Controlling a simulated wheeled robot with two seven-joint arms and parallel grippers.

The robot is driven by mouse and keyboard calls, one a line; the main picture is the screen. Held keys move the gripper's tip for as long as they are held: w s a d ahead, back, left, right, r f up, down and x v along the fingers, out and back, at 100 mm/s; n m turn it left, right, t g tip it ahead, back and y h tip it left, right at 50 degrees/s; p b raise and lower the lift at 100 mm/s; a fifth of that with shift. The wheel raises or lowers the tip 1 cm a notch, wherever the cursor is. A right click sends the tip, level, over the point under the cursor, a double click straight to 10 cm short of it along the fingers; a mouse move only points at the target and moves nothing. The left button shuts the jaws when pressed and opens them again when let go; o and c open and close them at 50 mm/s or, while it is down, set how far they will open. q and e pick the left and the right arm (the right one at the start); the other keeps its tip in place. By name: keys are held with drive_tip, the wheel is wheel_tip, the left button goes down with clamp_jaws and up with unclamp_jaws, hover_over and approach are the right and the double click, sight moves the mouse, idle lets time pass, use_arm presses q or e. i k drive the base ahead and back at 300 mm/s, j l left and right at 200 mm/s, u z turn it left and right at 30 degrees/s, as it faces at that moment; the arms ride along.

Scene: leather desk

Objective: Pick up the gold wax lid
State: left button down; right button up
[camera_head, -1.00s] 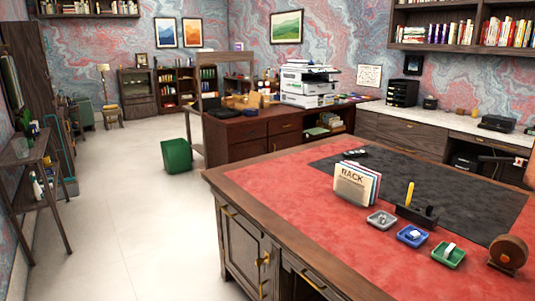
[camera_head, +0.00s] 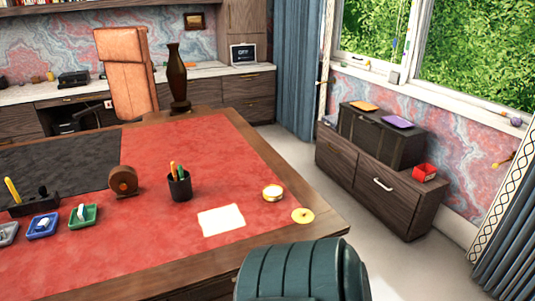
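A flat round gold disc (camera_head: 303,216), which looks like the gold wax lid, lies on the wooden border of the desk near its right corner. A round gold tin (camera_head: 273,193) with a pale top sits just behind and left of it, on the red leather. The two stand a little apart. Neither of my grippers is in view, so I cannot see how they stand to the lid.
A teal padded chair back (camera_head: 290,272) rises at the front. A cabinet (camera_head: 380,175) stands right, across clear floor.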

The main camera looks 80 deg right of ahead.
sight(300, 216)
drive_tip(key=z, duration=2.45)
